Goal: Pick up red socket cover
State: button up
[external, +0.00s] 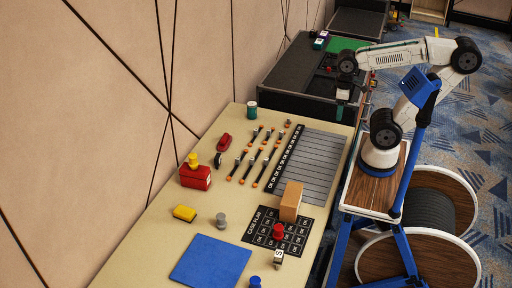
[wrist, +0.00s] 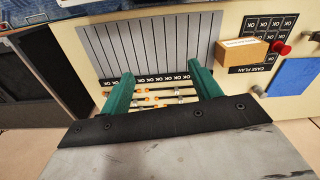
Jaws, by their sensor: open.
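A red round-topped piece (external: 278,231), which looks like the red socket cover, stands on the black case plan grid (external: 262,240) near the front of the table. It also shows in the wrist view (wrist: 282,48) at the right, beside a tan block. Other red things are a small red item (external: 224,141) and a red box (external: 195,177) with a yellow top. My gripper (external: 343,108) hangs high beyond the far right edge of the table, well away from the red piece. Its green fingers (wrist: 163,90) are spread apart with nothing between them.
The tan block (external: 290,201) stands at the plan's far edge, close to the red piece. A small block marked S (external: 278,258), a grey piece (external: 221,220), a blue mat (external: 210,261) and a yellow block (external: 184,213) are nearby. A grey slatted panel (external: 312,165) lies along the right.

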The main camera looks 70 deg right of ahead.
jog(key=w+a+f+n+g+h, duration=0.1)
jog(key=w+a+f+n, duration=0.25)
jog(key=a, duration=0.45)
jog(key=w+a+f+n+g, duration=0.1)
jog(key=w+a+f+n, duration=0.2)
jog(key=a, duration=0.4)
jog(key=n+t+y, duration=0.2)
jog(key=n, duration=0.1)
send_over(279, 227)
jog(key=s, duration=0.1)
jog(key=f, duration=1.5)
jog(key=shift+d, duration=0.2)
jog(key=shift+a+f+t, duration=0.1)
jog(key=shift+f+t, duration=0.15)
jog(key=shift+t, duration=0.05)
jog(key=f, duration=0.4)
jog(key=w+f, duration=0.1)
jog(key=f, duration=0.2)
jog(key=shift+w+a+f, duration=0.1)
jog(key=shift+a, duration=0.15)
jog(key=c, duration=1.1)
